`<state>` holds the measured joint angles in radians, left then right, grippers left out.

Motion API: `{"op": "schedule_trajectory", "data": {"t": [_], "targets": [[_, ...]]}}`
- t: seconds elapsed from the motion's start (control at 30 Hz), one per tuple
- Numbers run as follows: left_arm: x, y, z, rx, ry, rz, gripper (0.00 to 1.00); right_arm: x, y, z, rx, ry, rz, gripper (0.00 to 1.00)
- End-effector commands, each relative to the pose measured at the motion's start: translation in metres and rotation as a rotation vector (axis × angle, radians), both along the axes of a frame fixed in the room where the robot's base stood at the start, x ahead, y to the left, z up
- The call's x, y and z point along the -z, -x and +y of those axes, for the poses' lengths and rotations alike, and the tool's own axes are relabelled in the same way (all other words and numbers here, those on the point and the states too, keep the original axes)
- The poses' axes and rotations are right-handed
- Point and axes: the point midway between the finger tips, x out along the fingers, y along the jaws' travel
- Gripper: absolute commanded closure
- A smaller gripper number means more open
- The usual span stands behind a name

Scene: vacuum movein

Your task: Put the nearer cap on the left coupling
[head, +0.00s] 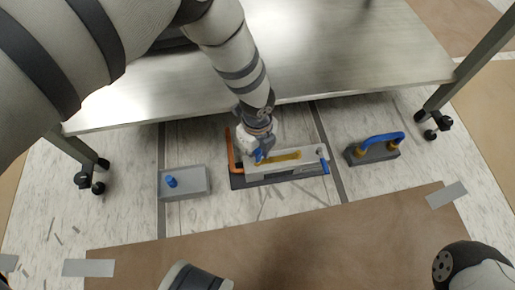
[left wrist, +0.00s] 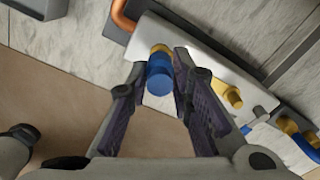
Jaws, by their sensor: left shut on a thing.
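My left gripper (head: 262,160) is at the left part of a pale block unit (head: 290,170) on the floor. In the left wrist view its fingers (left wrist: 168,88) are closed on the sides of a blue cap (left wrist: 159,82). The cap also shows in the head view (head: 259,156). A brass-coloured coupling (left wrist: 161,48) shows right behind the cap; whether the cap is seated on it or only in front of it I cannot tell. My right gripper is not in view.
The grey box (head: 197,190) lies left of the unit. A copper pipe (head: 236,155) runs along the unit's left end, and a blue lever (head: 324,166) is at its right. A blue hose (head: 383,138) on a dark block stands further right. A metal table (head: 330,75) overhangs behind.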

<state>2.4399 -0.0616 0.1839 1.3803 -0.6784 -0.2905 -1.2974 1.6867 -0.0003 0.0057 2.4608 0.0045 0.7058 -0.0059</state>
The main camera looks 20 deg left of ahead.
Motion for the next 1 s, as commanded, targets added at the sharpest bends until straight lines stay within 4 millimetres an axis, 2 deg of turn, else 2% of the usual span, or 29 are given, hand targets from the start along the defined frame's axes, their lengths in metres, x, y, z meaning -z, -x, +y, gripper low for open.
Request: {"op": "schedule_trajectory", "data": {"t": [1.0], "targets": [[0.012, 0.000, 0.000, 0.000, 0.000, -0.001, 0.91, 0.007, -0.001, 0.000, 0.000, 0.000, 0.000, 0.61]]}}
